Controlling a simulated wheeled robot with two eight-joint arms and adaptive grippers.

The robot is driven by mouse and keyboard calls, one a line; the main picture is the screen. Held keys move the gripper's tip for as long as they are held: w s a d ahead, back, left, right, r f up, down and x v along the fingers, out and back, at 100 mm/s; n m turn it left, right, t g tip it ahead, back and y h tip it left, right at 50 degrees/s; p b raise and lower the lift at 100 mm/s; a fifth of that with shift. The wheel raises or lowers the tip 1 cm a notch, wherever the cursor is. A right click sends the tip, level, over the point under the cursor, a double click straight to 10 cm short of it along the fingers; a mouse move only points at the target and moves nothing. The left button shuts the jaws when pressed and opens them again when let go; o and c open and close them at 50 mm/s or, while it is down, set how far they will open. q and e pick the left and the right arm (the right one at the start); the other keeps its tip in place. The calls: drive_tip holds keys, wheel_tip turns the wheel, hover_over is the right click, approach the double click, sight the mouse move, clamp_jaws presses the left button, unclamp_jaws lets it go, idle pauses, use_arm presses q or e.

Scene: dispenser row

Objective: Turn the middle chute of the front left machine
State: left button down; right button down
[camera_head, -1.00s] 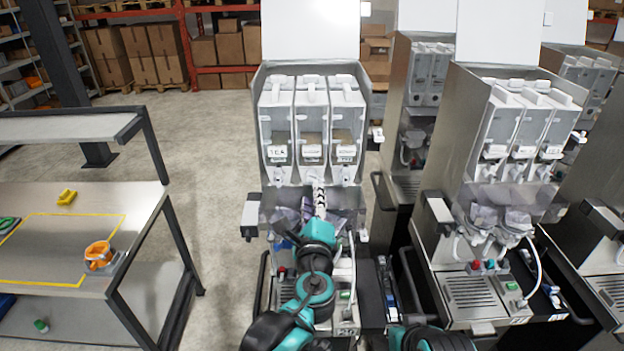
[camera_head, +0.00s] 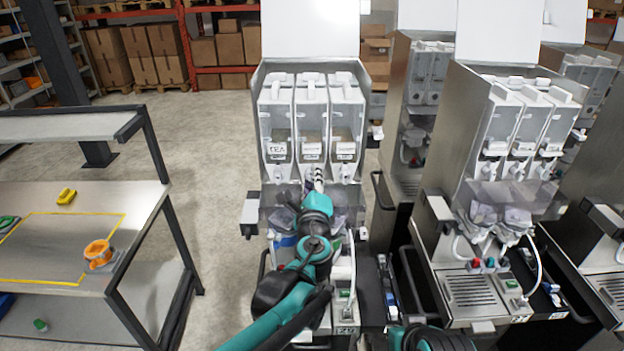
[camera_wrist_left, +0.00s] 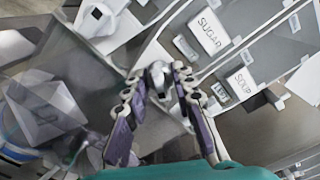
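The front left machine (camera_head: 256,130) stands in the middle of the head view with three clear canisters side by side. Its middle chute (camera_head: 311,170) is below the middle canister's label. My left gripper (camera_head: 316,180) reaches up to this chute from below. In the left wrist view the fingers (camera_wrist_left: 160,76) stand on either side of the pale middle chute (camera_wrist_left: 158,72), with their tips close to it. The gripper looks open; contact is not clear. The SUGAR label (camera_wrist_left: 209,33) is above this chute and the SOUP label (camera_wrist_left: 242,83) is beside it. My right gripper is not in view.
A neighbouring machine (camera_head: 445,130) stands close on the right. A metal table (camera_head: 150,200) with an orange item (camera_head: 98,252) and a yellow one (camera_head: 67,196) is at the left. A clear cup-like part (camera_wrist_left: 45,110) shows left of the fingers. Floor is free between table and machine.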

use_arm(q)
drive_tip(key=shift+n, duration=0.3)
drive_tip(key=n, duration=1.1)
drive_tip(key=shift+n, duration=0.3)
drive_tip(key=n, duration=0.6)
drive_tip(key=shift+s, duration=0.1)
drive_tip(key=n, duration=0.5)
drive_tip(key=shift+n, duration=0.4)
drive_tip(key=c, duration=1.6)
unclamp_jaws()
